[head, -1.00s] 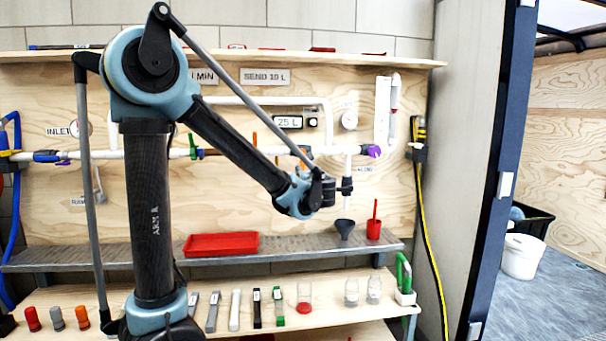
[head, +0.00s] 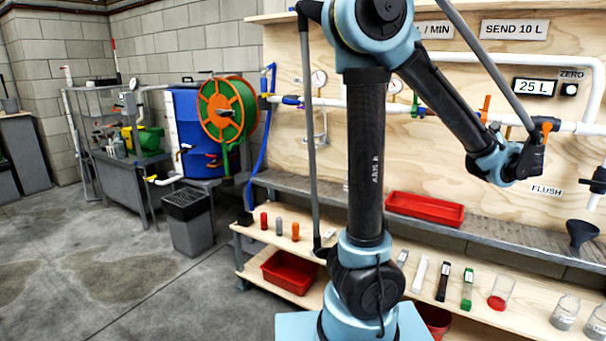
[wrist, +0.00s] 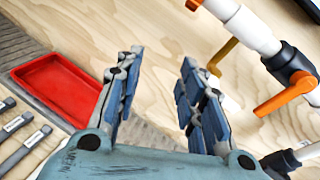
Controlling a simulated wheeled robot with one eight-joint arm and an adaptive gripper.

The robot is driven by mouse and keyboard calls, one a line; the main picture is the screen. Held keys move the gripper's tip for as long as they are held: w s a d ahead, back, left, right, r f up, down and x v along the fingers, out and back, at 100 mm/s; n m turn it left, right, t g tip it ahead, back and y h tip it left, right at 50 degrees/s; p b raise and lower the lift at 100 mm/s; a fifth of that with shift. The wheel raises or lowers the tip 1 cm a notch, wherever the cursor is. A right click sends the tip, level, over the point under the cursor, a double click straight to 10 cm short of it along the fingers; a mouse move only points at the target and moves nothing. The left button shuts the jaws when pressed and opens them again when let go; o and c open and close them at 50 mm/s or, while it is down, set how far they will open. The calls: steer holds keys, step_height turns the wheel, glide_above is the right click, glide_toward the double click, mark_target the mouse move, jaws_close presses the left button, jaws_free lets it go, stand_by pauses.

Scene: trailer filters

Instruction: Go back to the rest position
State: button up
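My gripper (wrist: 162,60) is open in the wrist view, with nothing between its two blue-padded fingers. My arm is raised and bent, reaching right in front of the plywood panel (head: 450,150).
An orange valve handle (wrist: 286,95) and white pipe (wrist: 247,27) are close on the gripper's right. A red tray (head: 425,208) lies on the grey shelf. Jars (head: 565,312) stand lower right. A grey bin (head: 188,220) and blue drum (head: 190,130) stand left; the left floor is clear.

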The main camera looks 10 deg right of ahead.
steer(key=w+a+f+n+g+y, duration=0.1)
steer(key=w+a+f+n+y, duration=0.25)
steer(key=a, duration=0.55)
steer(key=w+a+f+n+g+y, duration=0.1)
steer(key=w+a+n+y, duration=0.1)
steer(key=w+a+n, duration=0.6)
steer(key=s+a+f+n+g+y, duration=0.1)
steer(key=s+a+f+n+g, duration=0.15)
steer(key=a, duration=0.65)
steer(key=s+a+f+n+g+y, duration=0.1)
steer(key=a+f+n+y, duration=0.15)
steer(key=a, duration=0.65)
steer(key=s+a+f+n+g+h, duration=0.1)
steer(key=s+a+f+n+g, duration=0.2)
steer(key=s+a+f+n, duration=0.4)
steer(key=s+a+f+n+g+h, duration=0.2)
steer(key=s+a+f+n+g, duration=0.2)
steer(key=s+n, duration=0.9)
steer(key=a+f, duration=0.3)
steer(key=shift+a+f, duration=0.2)
steer(key=shift+a, duration=0.2)
steer(key=shift+w+n, duration=0.1)
steer(key=shift+n, duration=0.15)
